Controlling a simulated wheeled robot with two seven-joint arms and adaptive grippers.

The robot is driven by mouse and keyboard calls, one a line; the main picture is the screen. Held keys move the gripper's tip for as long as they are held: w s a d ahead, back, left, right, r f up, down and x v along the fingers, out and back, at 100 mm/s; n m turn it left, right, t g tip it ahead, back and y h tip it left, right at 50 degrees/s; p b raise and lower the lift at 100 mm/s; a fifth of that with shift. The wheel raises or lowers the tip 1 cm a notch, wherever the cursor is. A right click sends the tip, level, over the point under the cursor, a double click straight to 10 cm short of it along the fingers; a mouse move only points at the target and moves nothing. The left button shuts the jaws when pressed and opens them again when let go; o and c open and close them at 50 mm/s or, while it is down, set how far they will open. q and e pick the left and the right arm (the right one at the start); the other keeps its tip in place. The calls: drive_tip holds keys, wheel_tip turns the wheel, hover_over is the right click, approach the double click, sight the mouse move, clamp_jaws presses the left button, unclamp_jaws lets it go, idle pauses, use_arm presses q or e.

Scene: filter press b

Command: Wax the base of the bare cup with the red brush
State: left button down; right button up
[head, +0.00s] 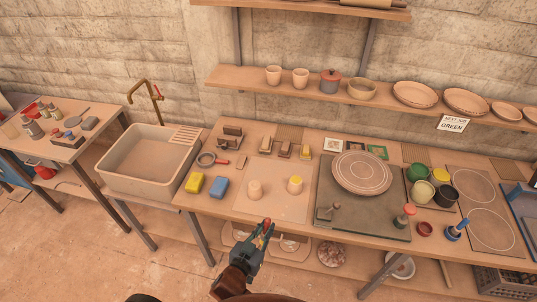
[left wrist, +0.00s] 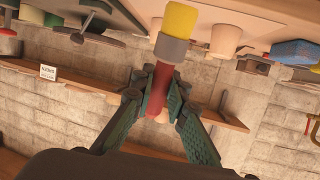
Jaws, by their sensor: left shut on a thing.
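The bare cup (head: 255,189) stands on a pale board on the bench and is plain tan all over. My left gripper (head: 264,236) is in front of the bench's front edge, apart from both cups. It is shut on the red brush (head: 267,226). In the left wrist view the brush's red handle (left wrist: 164,85) sits between the fingers, with a grey collar and a yellow end pointing away from the gripper. My right gripper is not in view.
Green (head: 417,172), pale yellow (head: 423,191) and black (head: 446,195) pots stand at the right. A blue-handled brush (head: 456,231) is near them. A plate (head: 361,172) lies right of the cups, sponges (head: 194,182) and a sink (head: 150,160) left. A sign (head: 453,124) reads "NEXT JOB GREEN".

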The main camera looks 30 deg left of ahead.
use_arm(q)
drive_tip(key=w+a+r+n+t+y+p, duration=0.1)
drive_tip(key=w+a+r+t+p, duration=0.1)
drive_tip(key=w+a+r, duration=0.6)
drive_tip(key=w+a+r+t+y+p, duration=0.1)
drive_tip(key=w+a+r+p, duration=0.1)
drive_tip(key=w+a+r, duration=0.6)
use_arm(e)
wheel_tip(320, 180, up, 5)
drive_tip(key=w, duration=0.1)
use_arm(q)
wheel_tip(320, 180, down, 8)
drive_tip(key=w+d+b, duration=0.1)
drive_tip(key=b, duration=0.3)
drive_tip(key=shift+w+b, duration=0.25)
drive_tip(key=shift+b, duration=0.15)
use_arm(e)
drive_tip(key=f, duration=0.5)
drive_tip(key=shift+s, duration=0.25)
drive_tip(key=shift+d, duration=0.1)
